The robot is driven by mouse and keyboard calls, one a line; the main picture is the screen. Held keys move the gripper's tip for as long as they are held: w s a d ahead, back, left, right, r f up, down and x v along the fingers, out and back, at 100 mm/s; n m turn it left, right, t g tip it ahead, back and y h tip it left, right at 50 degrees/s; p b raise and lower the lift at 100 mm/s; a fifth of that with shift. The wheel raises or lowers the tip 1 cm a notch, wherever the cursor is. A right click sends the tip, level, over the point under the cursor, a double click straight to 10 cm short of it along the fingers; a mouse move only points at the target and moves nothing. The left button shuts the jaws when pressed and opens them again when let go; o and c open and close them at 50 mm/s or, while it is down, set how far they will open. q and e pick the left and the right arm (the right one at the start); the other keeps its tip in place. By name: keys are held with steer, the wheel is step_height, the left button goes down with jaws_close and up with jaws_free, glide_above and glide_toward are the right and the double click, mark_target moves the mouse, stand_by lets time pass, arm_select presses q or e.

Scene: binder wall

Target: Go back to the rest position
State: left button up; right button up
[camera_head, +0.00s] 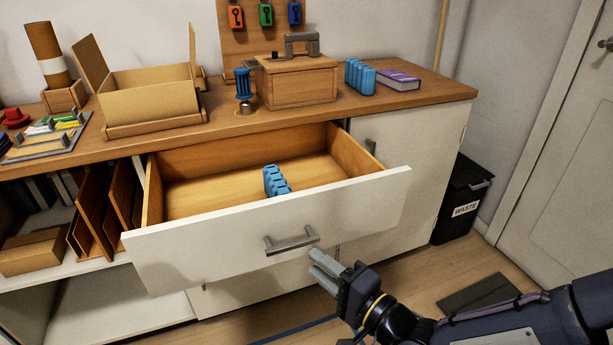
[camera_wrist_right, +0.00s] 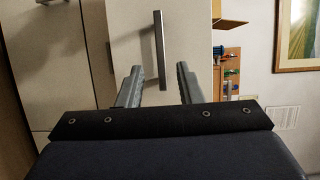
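My right gripper (camera_head: 322,270) is in front of the open drawer (camera_head: 270,232), just below and right of its metal handle (camera_head: 291,241). In the right wrist view the two fingers of my right gripper (camera_wrist_right: 158,85) are spread apart with nothing between them. The drawer handle (camera_wrist_right: 158,50) shows ahead, beyond the fingertips, and looks apart from them. A blue ribbed object (camera_head: 276,181) stands inside the drawer. My left gripper is in neither view.
The wooden counter (camera_head: 425,92) above the drawer holds a wooden box (camera_head: 297,82), more blue ribbed objects (camera_head: 360,77), a purple book (camera_head: 398,80) and an open cardboard box (camera_head: 150,103). A black waste bin (camera_head: 461,199) stands right of the cabinet. Floor in front is mostly clear.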

steer(key=s+d+f+n+g+h, duration=0.2)
steer(key=d+h, duration=0.2)
steer(key=d, duration=0.2)
steer(key=s+d+f+n+g+h, duration=0.2)
steer(key=d+n+h, duration=0.1)
steer(key=d+h, duration=0.3)
steer(key=s+d+r+n+g+y, duration=0.1)
steer(key=s+d+n+g+y, duration=0.2)
steer(key=s, duration=1)
step_height(320, 180, up, 29)
steer(key=g+p, duration=0.1)
steer(key=p, duration=2.8)
steer(key=shift+w+r+h, duration=0.15)
steer(key=shift+w+h, duration=0.05)
steer(key=shift+h, duration=0.2)
